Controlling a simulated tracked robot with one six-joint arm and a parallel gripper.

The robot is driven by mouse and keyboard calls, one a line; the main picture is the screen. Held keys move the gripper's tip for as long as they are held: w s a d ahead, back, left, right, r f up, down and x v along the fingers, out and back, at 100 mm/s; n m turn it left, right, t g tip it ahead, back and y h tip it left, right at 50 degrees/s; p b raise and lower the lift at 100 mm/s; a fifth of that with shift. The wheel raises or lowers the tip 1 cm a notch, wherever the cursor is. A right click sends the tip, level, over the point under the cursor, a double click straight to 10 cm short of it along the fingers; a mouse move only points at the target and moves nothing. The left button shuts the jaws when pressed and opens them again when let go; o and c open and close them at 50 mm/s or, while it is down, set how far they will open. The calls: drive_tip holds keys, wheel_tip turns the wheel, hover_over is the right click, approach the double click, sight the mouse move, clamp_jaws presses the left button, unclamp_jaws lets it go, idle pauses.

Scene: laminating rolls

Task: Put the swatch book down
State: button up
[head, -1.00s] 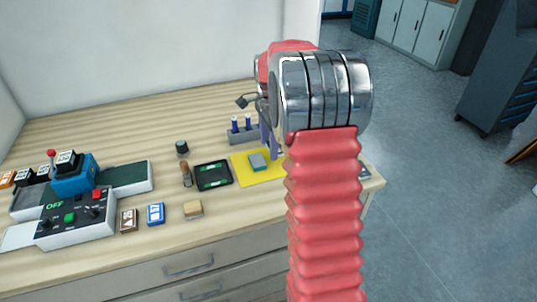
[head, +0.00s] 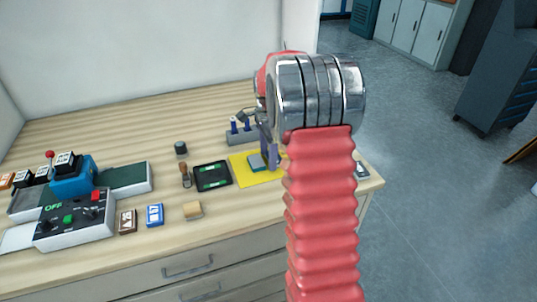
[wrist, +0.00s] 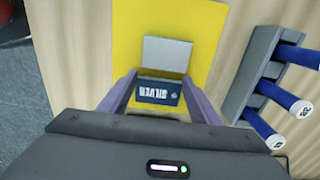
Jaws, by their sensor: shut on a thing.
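My gripper (wrist: 157,95) is shut on a dark blue piece with white lettering like "SILVER" (wrist: 158,93), which I take to be the swatch book. It is low over the yellow mat (wrist: 207,20); I cannot tell whether it touches. A pale grey-topped block (wrist: 167,54) is just beyond it in the wrist view, and I cannot tell whether the two are joined. In the head view the teal-edged block (head: 257,163) is on the yellow mat (head: 240,176), with my gripper (head: 272,158) at its right, partly hidden by my arm.
A grey rack with blue-handled tools (wrist: 260,75) stands right of the mat in the wrist view. Left of the mat are a black-green pad (head: 212,176), a brown-handled stamp (head: 185,175), a tan block (head: 193,210) and a blue machine (head: 73,178). Bare tabletop lies in front.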

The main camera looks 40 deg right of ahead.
drive_tip(key=o, duration=1.1)
wheel_tip(320, 180, up, 12)
drive_tip(key=shift+r, duration=0.1)
idle(0.5)
